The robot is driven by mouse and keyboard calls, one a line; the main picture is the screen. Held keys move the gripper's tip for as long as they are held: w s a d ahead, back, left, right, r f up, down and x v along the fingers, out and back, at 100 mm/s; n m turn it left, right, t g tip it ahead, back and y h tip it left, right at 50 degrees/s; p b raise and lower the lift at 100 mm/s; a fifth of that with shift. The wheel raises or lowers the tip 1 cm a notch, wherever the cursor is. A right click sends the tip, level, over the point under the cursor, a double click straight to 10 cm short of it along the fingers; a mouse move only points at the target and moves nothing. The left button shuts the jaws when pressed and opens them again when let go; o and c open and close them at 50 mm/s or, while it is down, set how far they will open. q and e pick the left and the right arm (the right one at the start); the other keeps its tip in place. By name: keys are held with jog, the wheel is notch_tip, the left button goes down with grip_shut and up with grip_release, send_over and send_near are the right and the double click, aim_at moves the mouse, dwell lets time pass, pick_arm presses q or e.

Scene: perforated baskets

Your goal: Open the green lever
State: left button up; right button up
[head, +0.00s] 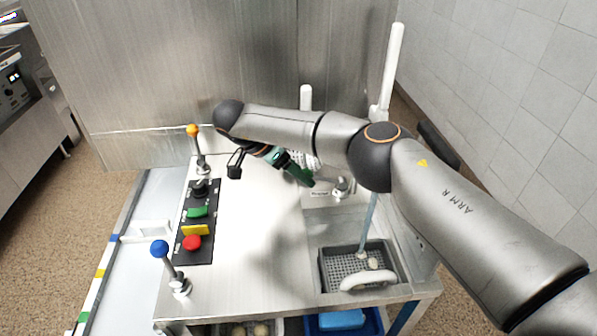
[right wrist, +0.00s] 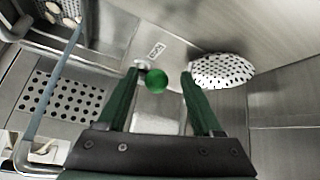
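The green lever's round green knob (right wrist: 156,80) shows in the right wrist view, between the fingertips of my right gripper (right wrist: 161,74). Gaps show on both sides of the knob, and I cannot tell its exact depth relative to the tips. In the head view my right gripper (head: 306,181) reaches over the right part of the counter with its green fingers pointing down and right. The knob is not clearly visible there; a metal lever base (head: 342,187) stands just right of the fingers. My right gripper is open and empty. My left gripper is not in view.
An orange-knobbed lever (head: 193,131) and a blue-knobbed lever (head: 160,249) stand at the left. A black panel (head: 207,239) carries green, yellow and red buttons. A grey perforated basket (head: 338,263) sits at front right. A white perforated piece (right wrist: 222,70) is close to the right finger.

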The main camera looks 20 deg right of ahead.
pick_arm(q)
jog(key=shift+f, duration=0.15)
pick_arm(e)
jog(key=shift+a+r, duration=0.2)
jog(key=shift+r, duration=0.05)
pick_arm(q)
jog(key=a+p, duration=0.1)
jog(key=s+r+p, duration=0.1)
jog(key=p, duration=0.1)
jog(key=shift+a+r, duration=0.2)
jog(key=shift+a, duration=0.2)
pick_arm(e)
jog(key=v, duration=1.1)
jog(key=shift+a+r, duration=0.2)
jog(key=shift+r, duration=0.15)
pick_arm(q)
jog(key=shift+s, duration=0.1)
pick_arm(e)
jog(key=shift+s, duration=0.1)
